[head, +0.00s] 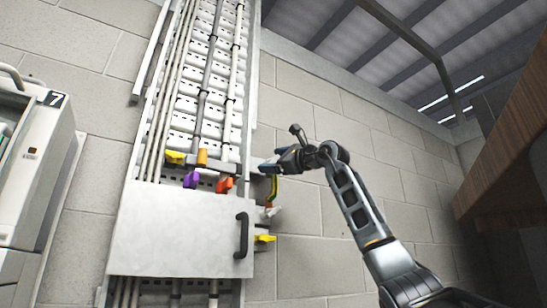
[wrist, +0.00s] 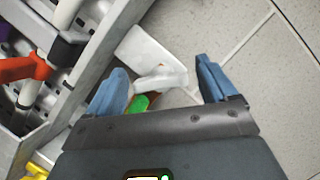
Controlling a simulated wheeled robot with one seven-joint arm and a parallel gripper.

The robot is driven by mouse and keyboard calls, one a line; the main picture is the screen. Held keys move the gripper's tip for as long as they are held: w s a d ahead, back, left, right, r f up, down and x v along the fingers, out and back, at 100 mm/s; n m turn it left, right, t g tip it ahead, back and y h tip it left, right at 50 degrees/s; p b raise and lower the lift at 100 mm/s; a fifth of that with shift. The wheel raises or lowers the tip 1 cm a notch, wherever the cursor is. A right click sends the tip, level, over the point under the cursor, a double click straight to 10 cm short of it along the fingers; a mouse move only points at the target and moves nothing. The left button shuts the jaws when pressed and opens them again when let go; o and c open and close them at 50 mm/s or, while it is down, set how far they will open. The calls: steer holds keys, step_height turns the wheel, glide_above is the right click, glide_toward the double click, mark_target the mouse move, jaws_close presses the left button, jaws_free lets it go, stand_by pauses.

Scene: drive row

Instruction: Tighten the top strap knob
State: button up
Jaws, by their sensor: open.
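My gripper (head: 268,167) is open beside the right edge of the cable tray (head: 246,110). In the wrist view its blue fingers (wrist: 160,66) stand apart, with a white lever-like piece (wrist: 160,78) seen between them and a green piece (wrist: 138,103) below it. I cannot tell whether the fingers touch it. Coloured knobs sit on the tray: yellow (head: 174,157), orange (head: 202,157), purple (head: 191,179) and red-orange (head: 224,185). The red-orange one also shows in the wrist view (wrist: 25,68). Which one is the top strap knob is not clear.
A grey cover panel (head: 170,230) with a black handle (head: 241,235) closes the lower tray. A yellow knob (head: 264,238) sticks out at its right. A cabinet marked 7 (head: 30,150) stands left. A brown wooden piece (head: 510,130) overhangs at right. The block wall right of the tray is bare.

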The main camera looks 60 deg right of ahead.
steer(key=shift+w, duration=0.1)
steer(key=shift+c, duration=0.4)
steer(key=c, duration=0.9)
steer(key=shift+c, duration=0.2)
